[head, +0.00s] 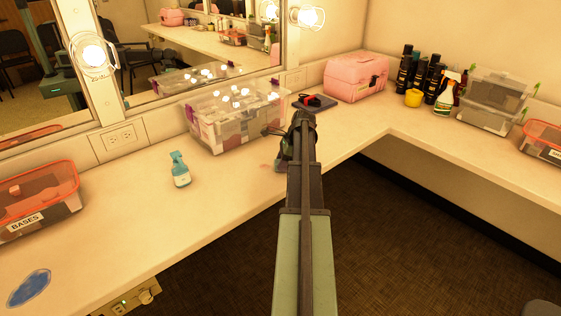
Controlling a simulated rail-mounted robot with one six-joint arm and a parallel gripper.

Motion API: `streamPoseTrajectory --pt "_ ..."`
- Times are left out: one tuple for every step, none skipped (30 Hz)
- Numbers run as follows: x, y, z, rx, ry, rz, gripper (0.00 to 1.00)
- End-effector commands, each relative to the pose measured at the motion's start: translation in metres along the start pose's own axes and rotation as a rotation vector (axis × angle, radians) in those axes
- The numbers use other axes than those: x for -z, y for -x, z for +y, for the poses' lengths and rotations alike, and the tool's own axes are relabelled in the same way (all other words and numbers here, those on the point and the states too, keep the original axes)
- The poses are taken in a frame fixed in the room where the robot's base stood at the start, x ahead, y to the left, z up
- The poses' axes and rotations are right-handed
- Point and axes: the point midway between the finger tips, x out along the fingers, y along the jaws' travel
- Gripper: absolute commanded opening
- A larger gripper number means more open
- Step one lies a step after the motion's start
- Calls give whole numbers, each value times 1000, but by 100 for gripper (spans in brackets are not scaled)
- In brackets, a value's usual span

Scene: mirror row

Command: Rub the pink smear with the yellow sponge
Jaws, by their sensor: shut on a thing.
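My arm reaches away over the counter (215,203). My gripper (283,160) is at its far end, low over the counter in front of the clear bin, and is mostly hidden by my arm. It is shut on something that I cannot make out. I see no clear yellow sponge; it may be hidden at the gripper. A faint pinkish patch (265,165), perhaps the pink smear, shows on the counter just left of the gripper. I cannot tell whether the held thing touches it.
A teal spray bottle (180,170) stands left of the gripper. A clear bin (236,118) is behind it. A pink case (355,77), dark bottles (405,68) and a yellow round item (413,98) stand further right. A "BASES" box (38,200) and blue patch (28,288) are left.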

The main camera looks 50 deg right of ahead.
Motion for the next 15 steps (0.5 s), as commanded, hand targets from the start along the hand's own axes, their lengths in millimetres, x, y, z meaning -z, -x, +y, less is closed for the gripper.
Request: streamPoseTrajectory --pt "3 0 -3 0 -1 0 23" --pt "5 0 -5 0 -1 0 23" --pt "8 0 -7 0 -1 0 23" --pt "10 1 -8 0 -1 0 23" --pt "11 1 -9 0 -1 0 23" --pt "12 2 -10 0 0 0 23" --pt "12 2 -9 0 0 0 23" --pt "12 2 -9 0 0 0 23" --pt "12 2 -10 0 0 0 23" --pt "11 2 -10 0 0 0 23" --pt "10 2 -12 0 0 0 23" --pt "9 1 -14 0 1 0 23" --pt "7 1 -16 0 1 0 23" --pt "6 0 -19 0 1 0 23" --pt "3 0 -23 0 1 0 23"
